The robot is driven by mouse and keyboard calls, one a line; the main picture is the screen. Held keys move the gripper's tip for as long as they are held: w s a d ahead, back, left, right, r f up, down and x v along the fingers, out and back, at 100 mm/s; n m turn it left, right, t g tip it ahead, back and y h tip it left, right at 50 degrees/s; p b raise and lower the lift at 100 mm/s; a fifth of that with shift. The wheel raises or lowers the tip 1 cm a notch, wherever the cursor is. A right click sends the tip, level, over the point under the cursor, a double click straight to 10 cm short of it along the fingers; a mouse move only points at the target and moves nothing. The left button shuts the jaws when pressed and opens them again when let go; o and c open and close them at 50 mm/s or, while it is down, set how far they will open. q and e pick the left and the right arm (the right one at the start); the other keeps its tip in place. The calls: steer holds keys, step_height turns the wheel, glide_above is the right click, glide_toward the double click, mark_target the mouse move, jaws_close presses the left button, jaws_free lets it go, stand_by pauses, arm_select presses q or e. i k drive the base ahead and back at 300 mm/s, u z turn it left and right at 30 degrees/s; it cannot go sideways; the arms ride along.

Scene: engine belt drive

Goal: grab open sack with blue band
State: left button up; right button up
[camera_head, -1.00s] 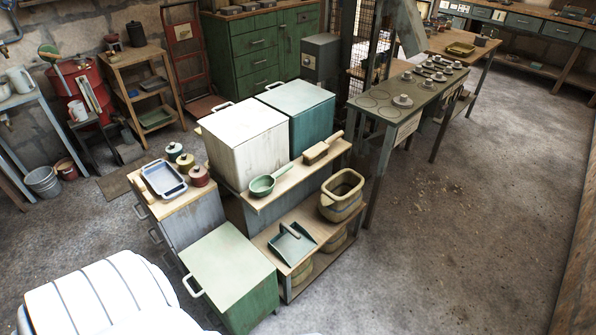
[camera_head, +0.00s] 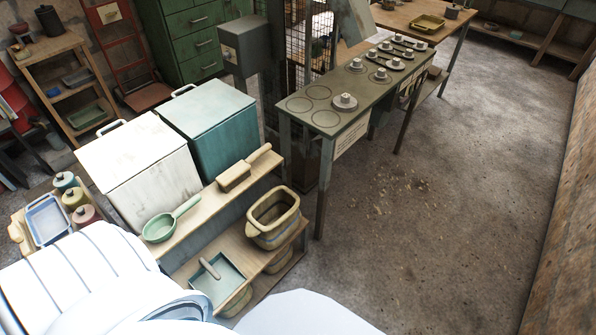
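A tan, open-topped, sack-like container (camera_head: 273,219) with a thick rolled rim stands on the right end of the lower shelf of a low wooden rack. Neither of my grippers is in view. White parts of my own body fill the lower left and bottom middle, and nothing of mine touches the container.
The rack's upper shelf (camera_head: 214,209) holds a green pan (camera_head: 159,228) and a brush (camera_head: 246,168). A dustpan (camera_head: 218,279) lies left of the container. White (camera_head: 139,165) and teal (camera_head: 208,122) bins stand behind.

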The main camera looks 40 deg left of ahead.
mark_target(277, 215)
steer(key=i, duration=1.5)
steer(key=u, duration=1.75)
